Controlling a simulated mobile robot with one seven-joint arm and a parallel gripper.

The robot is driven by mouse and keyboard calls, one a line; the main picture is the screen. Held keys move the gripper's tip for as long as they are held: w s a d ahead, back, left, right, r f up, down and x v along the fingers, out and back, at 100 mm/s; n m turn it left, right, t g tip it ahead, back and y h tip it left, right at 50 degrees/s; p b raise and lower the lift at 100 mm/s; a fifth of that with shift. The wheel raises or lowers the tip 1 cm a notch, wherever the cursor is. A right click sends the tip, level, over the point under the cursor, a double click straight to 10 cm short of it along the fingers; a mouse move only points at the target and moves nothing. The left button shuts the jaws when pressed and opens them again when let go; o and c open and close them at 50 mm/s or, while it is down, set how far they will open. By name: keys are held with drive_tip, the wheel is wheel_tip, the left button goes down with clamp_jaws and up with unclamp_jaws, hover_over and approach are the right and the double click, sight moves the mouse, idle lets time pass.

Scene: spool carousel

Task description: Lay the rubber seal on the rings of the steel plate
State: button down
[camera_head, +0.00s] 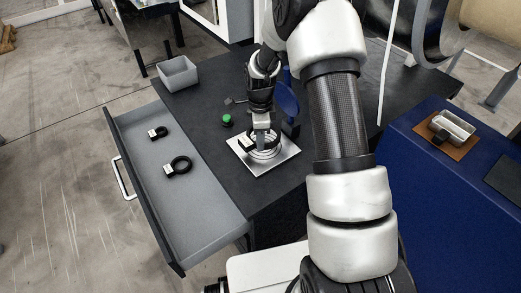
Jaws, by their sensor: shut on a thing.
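The steel plate (287,158) lies on the dark worktop, with raised concentric rings at its middle. My gripper (264,139) points down right over these rings, its jaws shut on the rubber seal. Of the seal, a black part with a pale tag (246,143) shows at the left of the jaws, at or just above the rings. I cannot tell whether the seal touches them. The gripper hides much of the seal and the far side of the rings.
An open grey drawer (205,213) holds a larger black ring (180,166) and a smaller one (160,132), both tagged. A green button (227,119) stands left of the plate. A grey bin (178,74) sits at the worktop's far left corner. A blue object (286,100) stands behind the gripper.

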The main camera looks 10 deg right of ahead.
drive_tip(key=shift+f, duration=1.9)
drive_tip(key=shift+f+b, duration=0.2)
drive_tip(key=shift+b, duration=0.15)
drive_tip(key=c, duration=1.8)
unclamp_jaws()
drive_tip(key=shift+c, duration=0.2)
drive_tip(key=shift+r, duration=0.1)
